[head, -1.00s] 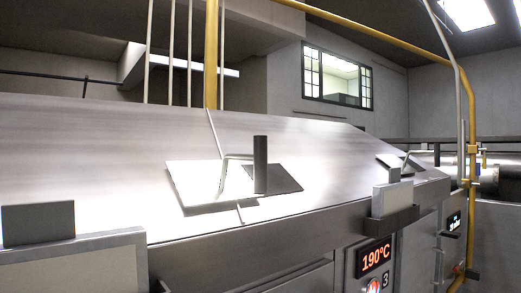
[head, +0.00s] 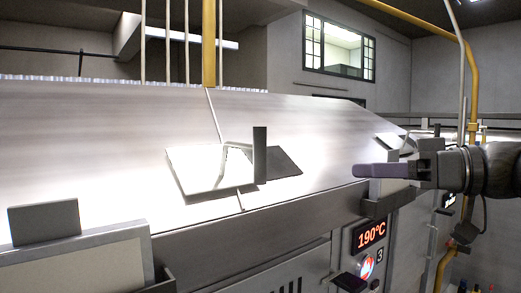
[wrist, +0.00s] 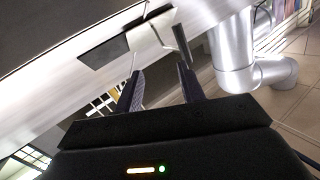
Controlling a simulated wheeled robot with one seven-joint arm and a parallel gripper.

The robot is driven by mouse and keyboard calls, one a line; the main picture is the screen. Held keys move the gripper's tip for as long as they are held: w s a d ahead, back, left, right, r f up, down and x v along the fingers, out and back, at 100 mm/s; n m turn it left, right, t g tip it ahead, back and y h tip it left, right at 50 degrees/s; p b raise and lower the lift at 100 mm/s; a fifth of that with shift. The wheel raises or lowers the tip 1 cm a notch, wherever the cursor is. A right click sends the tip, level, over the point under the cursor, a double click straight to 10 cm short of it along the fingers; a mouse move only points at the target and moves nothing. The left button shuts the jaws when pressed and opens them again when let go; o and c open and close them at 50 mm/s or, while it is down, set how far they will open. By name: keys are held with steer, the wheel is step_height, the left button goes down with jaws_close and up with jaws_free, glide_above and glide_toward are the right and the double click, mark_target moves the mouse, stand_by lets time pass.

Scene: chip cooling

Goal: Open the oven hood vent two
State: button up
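A vent on the sloped steel hood (head: 90,130) shows in the middle of the head view. It has a light square plate (head: 195,172), a dark patch (head: 283,161) on its right, and an upright dark handle (head: 260,155) on a bent rod. In the wrist view its plate (wrist: 152,32), dark patch (wrist: 103,54) and handle (wrist: 184,57) lie beyond my fingers. A second vent (head: 389,141) is farther right. No label shows which is vent two. My gripper (head: 362,171) is right of the near handle, apart from it; its fingers (wrist: 160,88) are spread and empty.
A red 190°C display (head: 371,235) with a number 3 is on the oven front below the hood. A framed panel (head: 85,265) stands at the lower left. A yellow pipe (head: 470,100) runs at the right.

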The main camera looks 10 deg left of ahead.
mark_target(266, 139)
steer(key=s+r+n, duration=0.1)
steer(key=s+r+n+g, duration=0.1)
steer(key=r+n+y, duration=0.1)
steer(key=r, duration=0.1)
steer(key=shift+s+r, duration=0.1)
steer(key=shift+s, duration=0.3)
steer(key=shift+g, duration=0.4)
steer(key=a+p, duration=0.2)
steer(key=a, duration=0.3)
steer(key=w+a+p, duration=0.1)
steer(key=a+p, duration=0.2)
steer(key=a, duration=0.2)
steer(key=w+a+p, duration=0.1)
steer(key=a+p, duration=0.1)
steer(key=a, duration=0.4)
steer(key=shift+a+r+p, duration=0.1)
steer(key=shift+r+p, duration=0.05)
steer(key=shift+p, duration=0.25)
steer(key=shift+a+f, duration=0.2)
steer(key=shift+a, duration=0.35)
steer(key=shift+w, duration=0.1)
jaws_close()
